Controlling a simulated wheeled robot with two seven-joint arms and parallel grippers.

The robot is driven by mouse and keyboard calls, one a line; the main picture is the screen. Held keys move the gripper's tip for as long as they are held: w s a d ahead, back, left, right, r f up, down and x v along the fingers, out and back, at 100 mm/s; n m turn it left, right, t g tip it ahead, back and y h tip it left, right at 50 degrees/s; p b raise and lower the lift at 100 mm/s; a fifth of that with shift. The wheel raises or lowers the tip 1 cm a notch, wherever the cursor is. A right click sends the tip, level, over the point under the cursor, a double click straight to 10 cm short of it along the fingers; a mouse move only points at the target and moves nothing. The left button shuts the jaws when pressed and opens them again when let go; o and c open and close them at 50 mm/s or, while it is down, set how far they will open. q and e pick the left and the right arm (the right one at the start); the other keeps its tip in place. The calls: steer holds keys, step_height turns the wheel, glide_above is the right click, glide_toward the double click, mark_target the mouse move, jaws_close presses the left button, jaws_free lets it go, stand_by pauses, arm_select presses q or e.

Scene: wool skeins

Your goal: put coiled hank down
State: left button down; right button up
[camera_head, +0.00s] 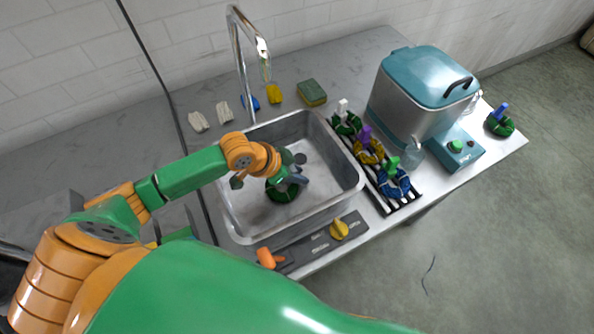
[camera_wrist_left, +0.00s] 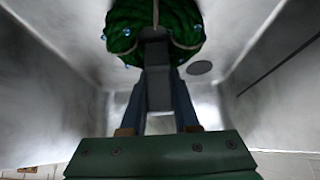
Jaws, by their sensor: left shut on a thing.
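The coiled hank is dark green with pale ties; it shows inside the steel sink (camera_head: 240,218) in the head view (camera_head: 284,192) and at the top of the left wrist view (camera_wrist_left: 186,22). My left gripper (camera_head: 296,179) reaches down into the sink. In the left wrist view its fingers (camera_wrist_left: 156,95) are shut on a grey handle-like piece (camera_wrist_left: 154,50) joined to the hank. Small bluish drops hang around the hank. I cannot tell whether its underside touches the sink floor. My right gripper is not in view.
A striped rack (camera_head: 404,208) right of the sink holds hanks with white, purple and green tops. Behind it stands a teal-lidded machine (camera_head: 425,95). A faucet (camera_head: 240,60) rises behind the sink. An orange piece (camera_head: 268,258) and yellow knob (camera_head: 339,229) lie at the front.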

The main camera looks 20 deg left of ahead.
mark_target(273, 188)
arm_select(q)
steer(key=c, duration=0.7)
jaws_free()
steer(key=shift+d, duration=0.1)
steer(key=shift+o, duration=0.2)
steer(key=p+v, duration=0.1)
steer(key=v, duration=1.1)
steer(key=shift+r, duration=0.15)
